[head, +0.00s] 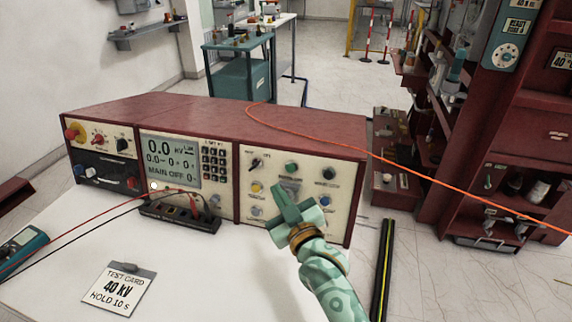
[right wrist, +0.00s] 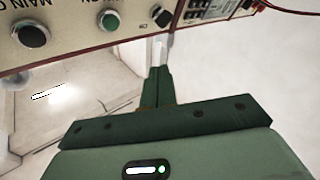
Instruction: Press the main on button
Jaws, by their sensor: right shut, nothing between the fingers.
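The main on button looks to be the round green button (head: 291,168) in the upper row of the right-hand cream panel. In the right wrist view a green button (right wrist: 108,20) sits at the top, near a partly cut-off label ending in "ON"; a darker button (right wrist: 32,35) is left of it. My right gripper (head: 288,190) is shut and empty in front of the panel, its tips just below the green button in the head view. Its tips (right wrist: 160,48) also show below the panel's knob in the right wrist view. I cannot see contact with any button. My left gripper is out of view.
A black knob (head: 255,163), a yellow button (head: 257,187) and a blue button (head: 325,200) surround my gripper on the panel. The display (head: 168,160) reads "MAIN OFF". A test card (head: 118,290) lies on the white table. An orange cable (head: 420,178) crosses behind.

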